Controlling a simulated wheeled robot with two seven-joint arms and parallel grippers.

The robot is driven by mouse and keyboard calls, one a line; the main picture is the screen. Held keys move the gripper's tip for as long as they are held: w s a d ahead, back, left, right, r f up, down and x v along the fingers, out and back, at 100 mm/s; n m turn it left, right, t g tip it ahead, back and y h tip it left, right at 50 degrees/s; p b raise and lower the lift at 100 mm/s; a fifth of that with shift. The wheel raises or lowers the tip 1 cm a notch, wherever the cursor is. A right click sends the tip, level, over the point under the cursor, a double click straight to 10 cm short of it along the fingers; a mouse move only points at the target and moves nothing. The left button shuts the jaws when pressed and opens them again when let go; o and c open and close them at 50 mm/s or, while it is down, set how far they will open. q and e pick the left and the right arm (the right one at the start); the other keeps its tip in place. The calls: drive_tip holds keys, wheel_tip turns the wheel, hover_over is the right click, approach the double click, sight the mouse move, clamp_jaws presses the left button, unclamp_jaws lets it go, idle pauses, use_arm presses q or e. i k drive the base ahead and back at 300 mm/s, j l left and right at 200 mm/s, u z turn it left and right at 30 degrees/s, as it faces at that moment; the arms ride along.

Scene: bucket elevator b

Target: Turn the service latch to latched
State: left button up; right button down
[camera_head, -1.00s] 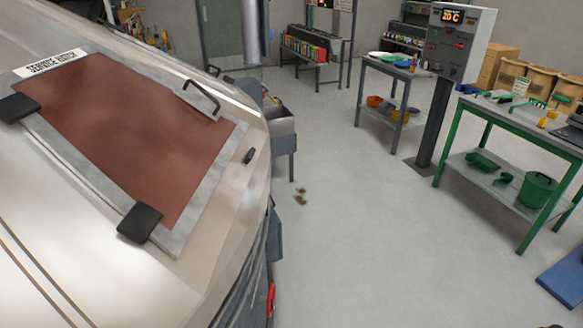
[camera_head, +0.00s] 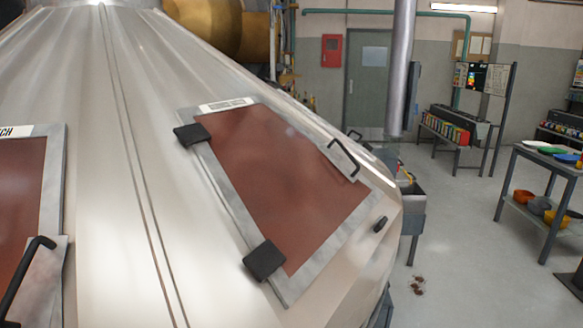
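A service hatch with a dark red panel in a grey metal frame (camera_head: 222,200) lies on the sloped, pale metal machine cover. Two black hinge-like blocks sit on its left and lower edges (camera_head: 192,136) (camera_head: 264,260). A black bar handle (camera_head: 343,158) is at its upper right. A small black latch-like knob (camera_head: 380,224) sits on the cover just right of the hatch frame; I cannot tell whether it is latched. The hatch's label (camera_head: 227,104) is too small to read. Neither of my grippers is in view.
A second red-panelled hatch (camera_head: 22,190) with a black handle (camera_head: 28,268) is cut off at the left. A vertical grey pipe (camera_head: 402,70) stands behind the cover. A shelf table with bowls (camera_head: 550,205) stands at the right; the floor between is mostly clear, with a brown stain (camera_head: 418,285).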

sight(381, 221)
drive_tip(key=i+l, duration=0.45)
drive_tip(key=l, duration=0.15)
drive_tip(key=i+l, duration=0.5)
drive_tip(key=l+z, duration=0.05)
drive_tip(key=l, duration=0.05)
